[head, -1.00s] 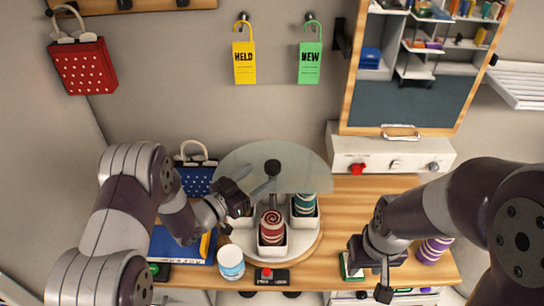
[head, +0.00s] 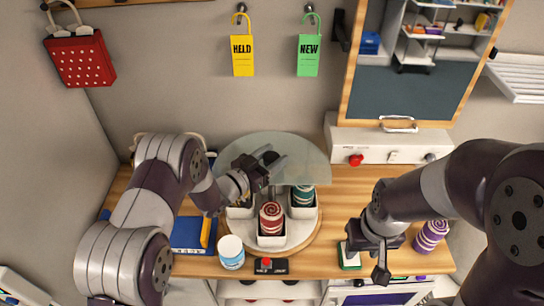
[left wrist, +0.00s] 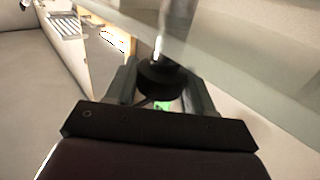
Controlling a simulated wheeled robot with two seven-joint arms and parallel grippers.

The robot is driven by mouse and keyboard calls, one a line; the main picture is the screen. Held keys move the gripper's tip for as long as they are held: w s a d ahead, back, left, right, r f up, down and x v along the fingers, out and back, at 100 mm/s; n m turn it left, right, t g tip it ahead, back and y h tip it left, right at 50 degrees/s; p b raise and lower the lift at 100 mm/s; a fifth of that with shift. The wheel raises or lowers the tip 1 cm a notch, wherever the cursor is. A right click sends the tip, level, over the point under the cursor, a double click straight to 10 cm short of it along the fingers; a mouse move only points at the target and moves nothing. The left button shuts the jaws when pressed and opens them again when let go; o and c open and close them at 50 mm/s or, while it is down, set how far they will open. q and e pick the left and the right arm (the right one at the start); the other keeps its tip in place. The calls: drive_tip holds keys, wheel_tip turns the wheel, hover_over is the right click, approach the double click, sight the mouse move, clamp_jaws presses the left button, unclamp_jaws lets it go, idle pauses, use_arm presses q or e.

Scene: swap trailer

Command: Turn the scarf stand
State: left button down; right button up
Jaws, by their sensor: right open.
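The scarf stand is a round wooden turntable (head: 306,243) with white bins (head: 271,242) holding a red-and-white rolled scarf (head: 270,217) and a teal one (head: 302,196). A clear, partly round panel (head: 300,152) stands above it. My left gripper (head: 262,165) is at the stand's black top knob (head: 269,157). In the left wrist view the dark knob (left wrist: 161,80) sits between the two open fingers (left wrist: 160,92); contact is unclear. My right gripper (head: 378,256) is open over the counter at the right, beside a green-and-white block (head: 349,257).
A white-and-blue cup (head: 231,252) and a red-button box (head: 265,265) stand at the counter front. A blue book (head: 188,234) lies left, a purple striped roll (head: 431,236) right. HELD (head: 242,53) and NEW (head: 309,53) tags hang behind.

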use_arm(q)
drive_tip(key=m+g+h+b, duration=0.1)
drive_tip(key=m+g+b, duration=0.1)
drive_tip(key=m+g+h+b, duration=0.1)
drive_tip(key=g+h+b, duration=0.1)
drive_tip(key=g, duration=0.1)
drive_tip(key=shift+w+f+m+b, duration=0.1)
drive_tip(key=shift+f+m+b, duration=0.1)
drive_tip(key=shift+m+b, duration=0.2)
drive_tip(key=shift+r+m+g+h, duration=0.2)
drive_tip(key=shift+m+g+h, duration=0.2)
drive_tip(key=shift+m+g, duration=0.1)
drive_tip(key=shift+r, duration=0.1)
drive_tip(key=c, duration=0.5)
unclamp_jaws()
